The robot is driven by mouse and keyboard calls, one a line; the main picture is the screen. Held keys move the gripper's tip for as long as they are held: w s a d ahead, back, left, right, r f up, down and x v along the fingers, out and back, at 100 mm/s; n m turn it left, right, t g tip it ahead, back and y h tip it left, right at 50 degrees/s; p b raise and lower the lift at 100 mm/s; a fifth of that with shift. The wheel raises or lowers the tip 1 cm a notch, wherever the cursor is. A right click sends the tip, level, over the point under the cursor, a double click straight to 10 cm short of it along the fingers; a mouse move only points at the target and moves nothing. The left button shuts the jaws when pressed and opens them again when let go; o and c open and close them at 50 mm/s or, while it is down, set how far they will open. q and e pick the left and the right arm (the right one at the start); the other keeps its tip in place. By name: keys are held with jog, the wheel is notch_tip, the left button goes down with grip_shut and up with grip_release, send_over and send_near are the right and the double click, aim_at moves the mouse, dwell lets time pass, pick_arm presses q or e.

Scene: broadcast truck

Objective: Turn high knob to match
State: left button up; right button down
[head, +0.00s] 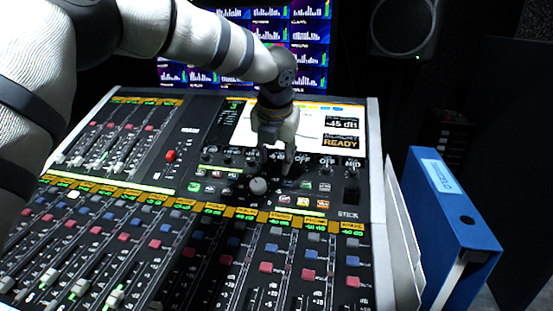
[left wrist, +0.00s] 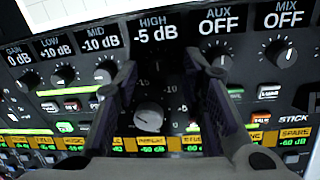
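The high knob (left wrist: 148,115) is a light grey round knob below the HIGH label, which reads -5 dB (left wrist: 155,35). It also shows in the head view (head: 258,186), just below my left gripper (head: 272,162). In the left wrist view my left gripper (left wrist: 163,80) is open, with one finger to each side of the knob and visible gaps between. The console screen (head: 310,125) shows -45 dB and READY at its right; the small text there is hard to read. My right gripper is not in view.
Neighbouring knobs stand close: the MID knob (left wrist: 105,72) to the left, the AUX knob (left wrist: 220,55) to the right. Coloured buttons and rows of faders (head: 160,245) fill the console below. A blue binder (head: 455,225) stands at the right.

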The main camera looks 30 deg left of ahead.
pick_arm(q)
jog(key=shift+w+f, duration=0.15)
jog(key=shift+f, duration=0.05)
grip_shut()
jog(key=shift+r, duration=0.1)
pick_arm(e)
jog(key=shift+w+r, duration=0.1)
pick_arm(q)
jog(key=shift+r+m+p, duration=0.1)
jog(key=shift+m+p, duration=0.3)
jog(key=shift+m, duration=0.6)
jog(key=m, duration=0.2)
jog(key=shift+m+t+p, duration=0.3)
jog(key=shift+p, duration=0.1)
jog(key=m, duration=0.3)
jog(key=shift+f+m+p, duration=0.15)
jog(key=shift+m+p, duration=0.05)
jog(key=shift+m, duration=0.85)
jog(key=shift+f+m+p, duration=0.15)
jog(key=shift+m, duration=0.9)
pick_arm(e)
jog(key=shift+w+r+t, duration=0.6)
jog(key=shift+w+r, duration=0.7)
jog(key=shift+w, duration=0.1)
